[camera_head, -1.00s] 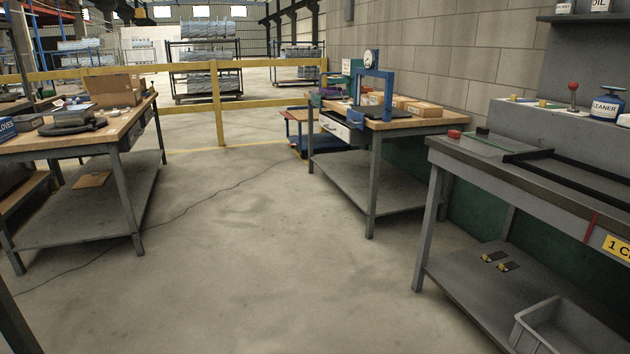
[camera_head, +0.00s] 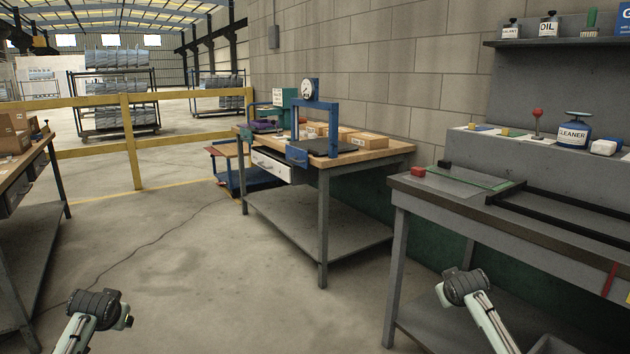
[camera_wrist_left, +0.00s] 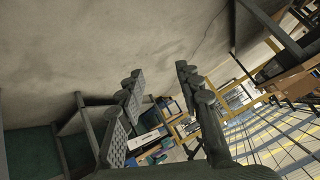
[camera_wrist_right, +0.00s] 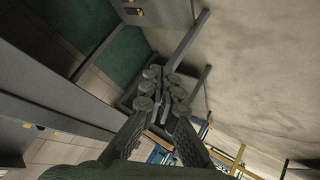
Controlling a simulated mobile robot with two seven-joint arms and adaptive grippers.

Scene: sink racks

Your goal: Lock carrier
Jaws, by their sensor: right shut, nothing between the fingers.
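No thing I can be sure is the carrier shows. A dark rail frame (camera_head: 570,213) lies on the grey workbench (camera_head: 440,207) at the right, and I cannot tell whether it belongs to the carrier. In the left wrist view my left gripper (camera_wrist_left: 160,72) has its fingers apart with nothing between them. In the right wrist view my right gripper (camera_wrist_right: 164,85) has its fingertips together, empty. Both grippers are over the floor area, clear of the benches. In the head view my two arms show at the bottom; the fingers are not clear there.
A wooden-topped bench (camera_head: 375,158) holds a blue gauge press (camera_head: 329,115) and cardboard boxes. Another bench (camera_head: 30,155) stands at the left edge. A yellow rail (camera_head: 80,150) crosses behind. A red block (camera_head: 418,172) and cleaner bottle (camera_head: 572,132) are at the grey bench. Floor (camera_head: 190,270) between benches is free.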

